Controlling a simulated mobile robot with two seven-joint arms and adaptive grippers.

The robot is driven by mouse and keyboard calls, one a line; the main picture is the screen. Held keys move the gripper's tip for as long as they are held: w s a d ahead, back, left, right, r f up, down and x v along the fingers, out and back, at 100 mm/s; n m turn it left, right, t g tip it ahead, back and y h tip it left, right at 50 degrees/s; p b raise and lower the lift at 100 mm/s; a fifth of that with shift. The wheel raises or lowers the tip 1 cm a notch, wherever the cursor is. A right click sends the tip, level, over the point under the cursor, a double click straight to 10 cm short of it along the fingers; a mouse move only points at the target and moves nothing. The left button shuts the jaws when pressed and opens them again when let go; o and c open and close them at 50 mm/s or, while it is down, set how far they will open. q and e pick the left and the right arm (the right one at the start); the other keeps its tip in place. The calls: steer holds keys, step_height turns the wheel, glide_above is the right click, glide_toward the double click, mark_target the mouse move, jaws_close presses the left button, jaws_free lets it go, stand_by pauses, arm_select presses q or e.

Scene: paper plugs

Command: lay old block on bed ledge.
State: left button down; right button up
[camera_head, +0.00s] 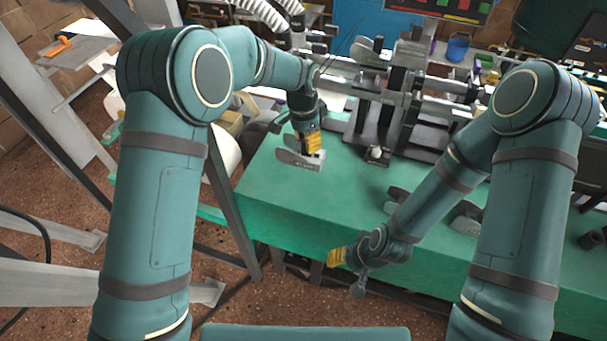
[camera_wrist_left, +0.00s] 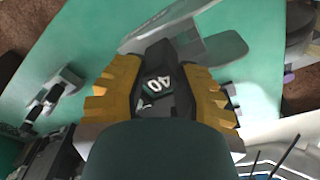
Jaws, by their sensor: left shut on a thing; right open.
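A grey metal block (camera_head: 298,160), which I take for the old block, is at the left end of the green bench top (camera_head: 330,200). My left gripper (camera_head: 313,147) points down onto it, shut on it. In the left wrist view, the flat grey block (camera_wrist_left: 222,45) extends past the yellow fingers of my left gripper (camera_wrist_left: 165,70); part of it is hidden behind the gripper. Whether it touches the bench is hard to tell. My right gripper (camera_head: 343,257) is open and empty, in front of the bench's front edge. I cannot tell which surface is the bed ledge.
A grey and black machine with rails (camera_head: 400,100) stands at the back of the bench. Other grey pieces (camera_head: 465,217) lie on the bench to the right, partly behind my right arm. A blue cup (camera_head: 458,48) stands farther back. The bench's front middle is clear.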

mark_target(307, 161)
arm_select(q)
step_height(307, 161, down, 4)
steer(key=shift+w+f, duration=0.1)
steer(key=shift+f+b, duration=0.45)
steer(key=shift+f, duration=1.5)
steer(key=shift+f, duration=0.1)
steer(key=c, duration=0.8)
jaws_free()
